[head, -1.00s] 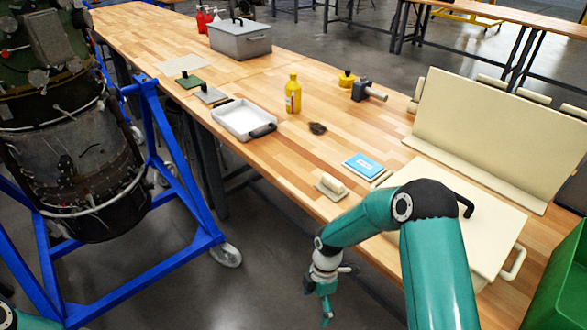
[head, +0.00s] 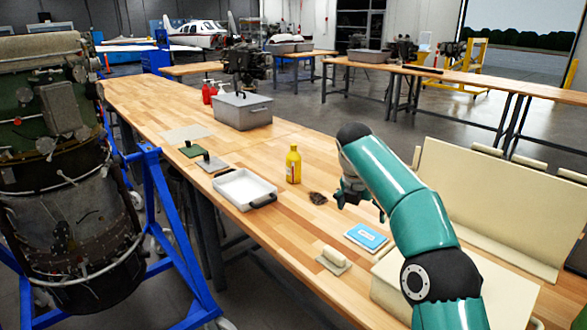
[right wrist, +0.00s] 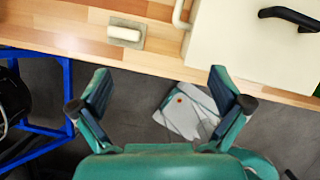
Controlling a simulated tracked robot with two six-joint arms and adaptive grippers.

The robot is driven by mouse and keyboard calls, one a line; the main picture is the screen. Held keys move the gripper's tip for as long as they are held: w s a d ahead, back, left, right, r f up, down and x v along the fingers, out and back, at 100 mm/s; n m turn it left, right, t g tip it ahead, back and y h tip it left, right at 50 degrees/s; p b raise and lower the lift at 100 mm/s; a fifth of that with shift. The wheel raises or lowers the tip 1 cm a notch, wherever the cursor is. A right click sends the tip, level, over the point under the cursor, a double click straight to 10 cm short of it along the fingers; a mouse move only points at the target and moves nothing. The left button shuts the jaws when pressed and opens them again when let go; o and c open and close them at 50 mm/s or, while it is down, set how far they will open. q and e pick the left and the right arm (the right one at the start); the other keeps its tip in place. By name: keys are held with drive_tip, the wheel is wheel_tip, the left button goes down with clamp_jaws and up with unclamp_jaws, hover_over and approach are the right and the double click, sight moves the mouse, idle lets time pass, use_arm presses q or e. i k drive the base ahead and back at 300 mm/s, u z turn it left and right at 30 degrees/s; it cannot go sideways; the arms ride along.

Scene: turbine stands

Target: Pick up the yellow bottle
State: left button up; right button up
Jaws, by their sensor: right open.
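The yellow bottle (head: 293,166) stands upright on the wooden table in the head view, with a label on its front. My right gripper (head: 358,203) is to the right of the bottle in that view, apart from it. In the right wrist view the two fingers of this gripper (right wrist: 161,76) are spread wide with nothing between them. The bottle does not show in the right wrist view. My left gripper is not in view.
A white tray (head: 232,184) lies left of the bottle, and a dark brush-like clump (head: 318,198) lies just right of it. A grey metal box (head: 243,112) stands farther back.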

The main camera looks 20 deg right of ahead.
sight(292, 160)
drive_tip(key=i, duration=1.95)
